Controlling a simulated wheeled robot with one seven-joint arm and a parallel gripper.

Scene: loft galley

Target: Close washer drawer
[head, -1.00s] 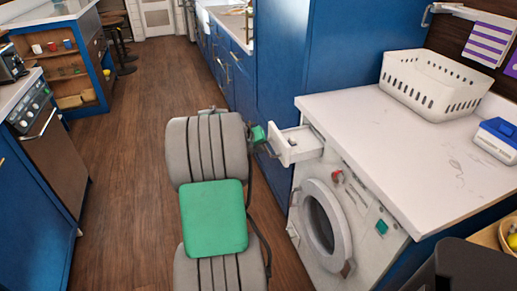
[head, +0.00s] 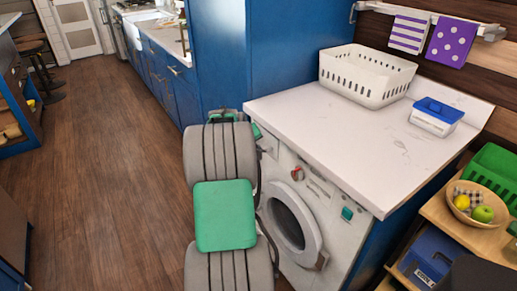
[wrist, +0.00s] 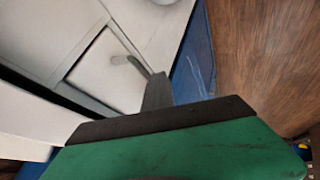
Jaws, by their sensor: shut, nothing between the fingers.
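The white washer (head: 330,222) stands under the white counter, its round door at the front. In the head view its drawer (head: 268,145), at the upper left of the front, looks pushed in and is partly hidden by my arm. In the wrist view the pale drawer front (wrist: 105,72) looks about flush with the panel around it, with a dark seam along its edges. A small grey handle shows on it. My gripper (wrist: 158,88) is shut and empty, its dark fingers close in front of the drawer; I cannot tell whether they touch it.
A white basket (head: 367,76) and a blue-lidded box (head: 436,117) stand on the counter (head: 330,125). A blue cabinet (head: 222,60) rises beyond the washer. A shelf with a fruit bowl (head: 475,203) is at the right. The wooden floor (head: 120,180) at the left is clear.

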